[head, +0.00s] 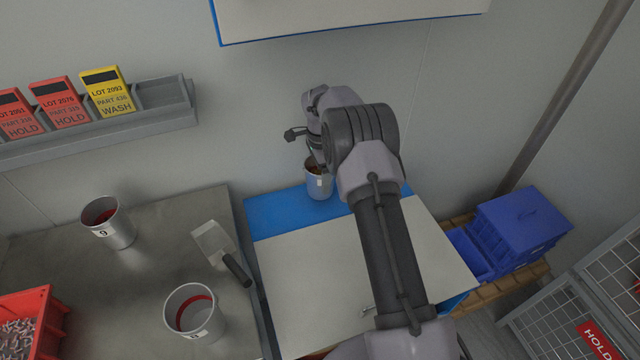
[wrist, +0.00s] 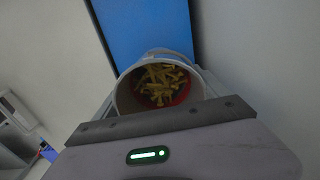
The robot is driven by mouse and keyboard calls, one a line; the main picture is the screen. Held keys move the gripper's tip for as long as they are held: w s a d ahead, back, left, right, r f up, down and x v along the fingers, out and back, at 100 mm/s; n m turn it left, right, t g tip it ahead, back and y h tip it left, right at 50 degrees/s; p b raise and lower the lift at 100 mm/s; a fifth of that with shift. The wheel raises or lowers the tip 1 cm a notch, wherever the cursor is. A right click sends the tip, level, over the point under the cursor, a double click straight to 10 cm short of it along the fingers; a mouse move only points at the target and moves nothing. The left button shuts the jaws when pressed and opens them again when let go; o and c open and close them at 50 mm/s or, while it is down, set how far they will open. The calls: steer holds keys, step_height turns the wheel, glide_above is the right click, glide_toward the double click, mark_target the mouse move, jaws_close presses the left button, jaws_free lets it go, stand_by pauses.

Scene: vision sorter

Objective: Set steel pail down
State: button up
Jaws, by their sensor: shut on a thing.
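A steel pail (head: 319,186) is at the blue back strip of the white-topped surface in the head view, partly hidden by my arm. In the wrist view the pail (wrist: 126,98) shows its open mouth, with yellowish parts (wrist: 160,82) and some red inside. My gripper (head: 318,168) is at the pail's rim and shut on it; its fingertips are mostly hidden. The pail looks about upright. I cannot tell whether its base touches the blue strip (head: 275,212).
Two other steel pails, one at the back (head: 110,228) and one in front (head: 192,312), stand on the grey bench with a scoop (head: 218,248). A red bin (head: 35,318) is at left. Blue crates (head: 520,225) stand at right. A tag rack (head: 150,120) hangs on the wall.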

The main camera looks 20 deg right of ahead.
steer(key=shift+f+b, duration=0.55)
steer(key=shift+f, duration=0.9)
steer(key=shift+f, duration=0.2)
steer(key=o, duration=2)
steer(key=shift+c, duration=0.2)
steer(key=shift+r, duration=0.1)
step_height(320, 180, up, 12)
steer(key=p, duration=0.4)
steer(key=shift+p, duration=0.3)
